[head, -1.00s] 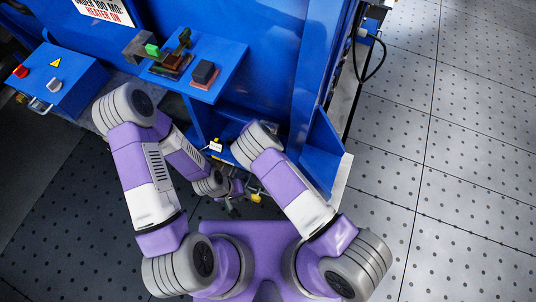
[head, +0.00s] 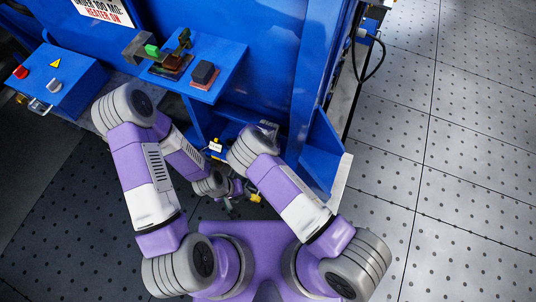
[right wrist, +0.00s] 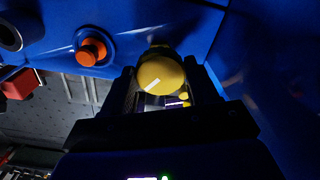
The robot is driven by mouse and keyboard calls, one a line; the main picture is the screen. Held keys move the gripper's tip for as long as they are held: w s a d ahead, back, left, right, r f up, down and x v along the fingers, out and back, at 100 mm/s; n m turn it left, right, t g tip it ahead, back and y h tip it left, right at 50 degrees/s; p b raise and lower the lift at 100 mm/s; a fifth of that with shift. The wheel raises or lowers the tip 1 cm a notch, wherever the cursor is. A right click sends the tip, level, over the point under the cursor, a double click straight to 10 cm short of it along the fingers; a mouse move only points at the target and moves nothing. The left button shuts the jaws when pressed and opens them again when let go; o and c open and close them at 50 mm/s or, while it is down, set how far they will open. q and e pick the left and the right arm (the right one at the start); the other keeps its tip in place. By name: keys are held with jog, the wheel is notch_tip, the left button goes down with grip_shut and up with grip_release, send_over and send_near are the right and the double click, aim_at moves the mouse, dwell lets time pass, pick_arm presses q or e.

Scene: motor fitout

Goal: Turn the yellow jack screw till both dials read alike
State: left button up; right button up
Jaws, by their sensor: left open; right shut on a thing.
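The yellow jack screw (right wrist: 160,72) shows in the right wrist view as a round yellow head with a white mark. My right gripper (right wrist: 163,88) has a finger on each side of it and is shut on it. In the head view the right gripper is hidden behind its own arm. A small yellow part (head: 256,198) shows low in the head view; I cannot tell if it is the screw. My left gripper (head: 231,203) is open near the machine's lower front, small and partly shaded. No dial face can be read in either view.
The blue machine (head: 240,40) fills the back. Its shelf (head: 226,84) carries small blocks. A blue control box (head: 70,84) with a red button stands left. An orange knob (right wrist: 91,51) sits beside the screw. The tiled floor (head: 450,180) at right is clear.

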jog(key=shift+s+f+m, duration=0.15)
jog(key=shift+f+m, duration=0.05)
jog(key=shift+m, duration=0.6)
jog(key=o, duration=1.1)
jog(key=shift+c, duration=0.2)
jog(key=shift+r, duration=0.1)
